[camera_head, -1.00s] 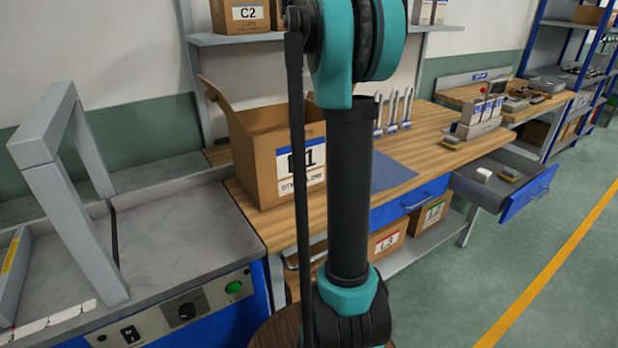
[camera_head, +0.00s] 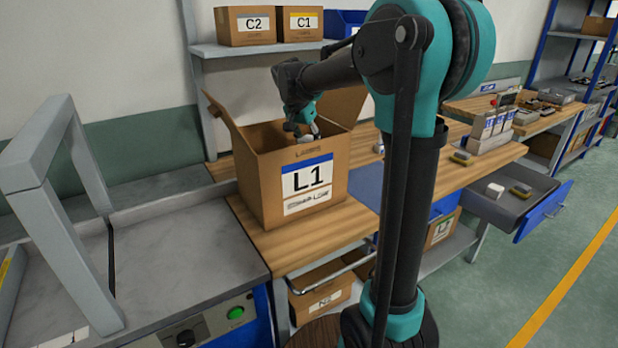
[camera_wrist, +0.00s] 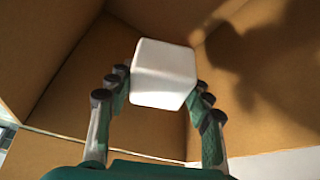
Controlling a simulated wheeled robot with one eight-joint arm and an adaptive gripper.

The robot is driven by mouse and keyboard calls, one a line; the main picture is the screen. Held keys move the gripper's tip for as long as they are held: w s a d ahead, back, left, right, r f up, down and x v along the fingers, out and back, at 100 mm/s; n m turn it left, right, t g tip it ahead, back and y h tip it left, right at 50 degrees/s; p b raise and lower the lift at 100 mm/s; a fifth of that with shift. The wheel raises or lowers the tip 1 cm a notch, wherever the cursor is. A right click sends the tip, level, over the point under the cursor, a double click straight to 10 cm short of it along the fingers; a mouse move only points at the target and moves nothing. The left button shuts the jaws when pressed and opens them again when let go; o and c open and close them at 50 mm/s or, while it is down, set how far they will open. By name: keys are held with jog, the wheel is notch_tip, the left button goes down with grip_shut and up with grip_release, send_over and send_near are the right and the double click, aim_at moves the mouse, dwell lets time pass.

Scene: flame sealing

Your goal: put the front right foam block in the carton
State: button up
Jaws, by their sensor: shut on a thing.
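The carton (camera_head: 262,172), brown and labelled L1, stands open on the wooden bench. My gripper (camera_head: 303,128) is over its opening, with the fingers partly hidden by the carton's rim. In the wrist view my gripper (camera_wrist: 160,98) is shut on a white foam block (camera_wrist: 163,72), held between the two fingers. The carton's inner walls (camera_wrist: 90,70) surround the block in that view. Whether the block touches the carton cannot be told. Another white block (camera_head: 494,190) lies in the open drawer at the right.
The open drawer (camera_head: 508,212) also holds a dark and yellow item (camera_head: 521,190). Cartons C2 (camera_head: 245,25) and C1 (camera_head: 300,24) sit on the shelf above. A grey metal frame (camera_head: 75,215) stands at the left. A blue mat (camera_head: 368,187) lies right of the carton.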

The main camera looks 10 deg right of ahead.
notch_tip(320, 180, down, 12)
jog(key=shift+r, duration=0.1)
dwell(0.4)
jog(key=shift+f, duration=0.45)
jog(key=shift+f, duration=0.15)
jog(key=o, duration=0.8)
jog(key=shift+s, duration=0.1)
jog(key=shift+r, duration=0.5)
jog(key=v, duration=1.2)
